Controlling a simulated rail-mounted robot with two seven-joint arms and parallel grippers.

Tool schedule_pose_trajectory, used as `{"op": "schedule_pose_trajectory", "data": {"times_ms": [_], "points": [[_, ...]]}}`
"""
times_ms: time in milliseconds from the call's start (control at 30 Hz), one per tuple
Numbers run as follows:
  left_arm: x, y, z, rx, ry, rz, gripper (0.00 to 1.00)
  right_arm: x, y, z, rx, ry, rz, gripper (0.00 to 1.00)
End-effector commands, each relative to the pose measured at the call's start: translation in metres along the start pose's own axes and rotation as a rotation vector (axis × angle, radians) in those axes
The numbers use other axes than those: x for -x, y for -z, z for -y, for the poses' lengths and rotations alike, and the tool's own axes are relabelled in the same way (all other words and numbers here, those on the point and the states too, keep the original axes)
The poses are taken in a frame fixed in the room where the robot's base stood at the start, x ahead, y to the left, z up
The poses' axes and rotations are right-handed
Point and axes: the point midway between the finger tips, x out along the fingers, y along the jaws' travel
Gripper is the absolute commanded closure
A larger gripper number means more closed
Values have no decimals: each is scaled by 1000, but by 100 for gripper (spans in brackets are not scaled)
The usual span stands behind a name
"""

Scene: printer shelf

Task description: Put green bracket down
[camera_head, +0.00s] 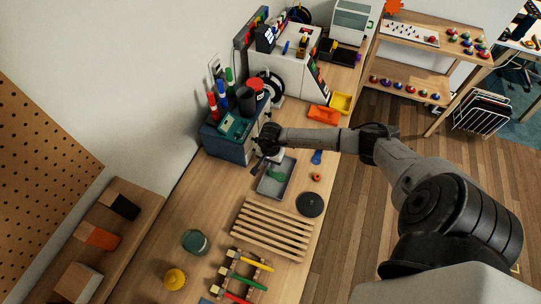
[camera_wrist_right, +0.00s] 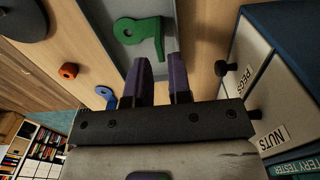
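The green bracket (camera_wrist_right: 140,31) lies flat in a grey tray (camera_wrist_right: 150,8) in the right wrist view. It also shows as a small green shape (camera_head: 277,174) inside the grey tray (camera_head: 287,189) in the head view. My right gripper (camera_wrist_right: 160,62) has its two purple fingers apart, with a clear gap between them. The bracket lies just beyond the fingertips, its lower end near the gap. In the head view my right gripper (camera_head: 262,160) is over the tray's upper left side. My left gripper is not in view.
A blue drawer box (camera_head: 228,147) with labelled drawers stands beside the tray. A blue part (camera_head: 316,157), an orange ring (camera_head: 316,177) and a black disc (camera_head: 310,204) lie to the tray's right. A slatted wooden rack (camera_head: 270,229) lies below it.

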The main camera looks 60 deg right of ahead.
Motion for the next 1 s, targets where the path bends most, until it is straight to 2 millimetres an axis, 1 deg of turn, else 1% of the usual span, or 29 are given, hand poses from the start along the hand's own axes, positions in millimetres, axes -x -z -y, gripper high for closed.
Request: {"op": "schedule_pose_trajectory", "data": {"times_ms": [33, 100, 200, 367, 467, 567, 600, 667, 700, 767, 800, 867, 900, 967, 1000], "points": [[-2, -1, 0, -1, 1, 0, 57, 9, 1, 0, 3, 1, -4, 81], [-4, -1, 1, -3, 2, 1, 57, 20, 1, 0, 2, 2, -2, 81], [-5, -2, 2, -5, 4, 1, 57, 32, 1, 0, 1, 0, -2, 81], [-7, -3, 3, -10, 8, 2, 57, 45, -1, 0, -1, 2, 2, 81], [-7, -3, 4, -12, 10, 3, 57, 45, -18, 4, -16, 36, 58, 81], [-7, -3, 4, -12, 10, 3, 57, 43, -66, 16, -73, 131, 221, 81], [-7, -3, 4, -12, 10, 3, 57, 44, -93, 24, -116, 185, 321, 81], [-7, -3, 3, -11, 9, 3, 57, 51, -138, 34, -209, 267, 502, 81], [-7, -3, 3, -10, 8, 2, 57, 61, -167, 41, -289, 320, 637, 81], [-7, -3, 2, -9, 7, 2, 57, 82, -206, 50, -435, 384, 850, 81], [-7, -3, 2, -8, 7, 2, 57, 97, -226, 56, -541, 416, 990, 81], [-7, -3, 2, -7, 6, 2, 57, 123, -248, 62, -718, 449, 1197, 81], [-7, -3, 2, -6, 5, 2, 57, 140, -257, 66, -846, 458, 1331, 81], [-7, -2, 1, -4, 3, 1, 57, 162, -262, 69, -1050, 459, 1523, 81], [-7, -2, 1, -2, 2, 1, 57, 175, -261, 70, -1197, 447, 1645, 81]]}}
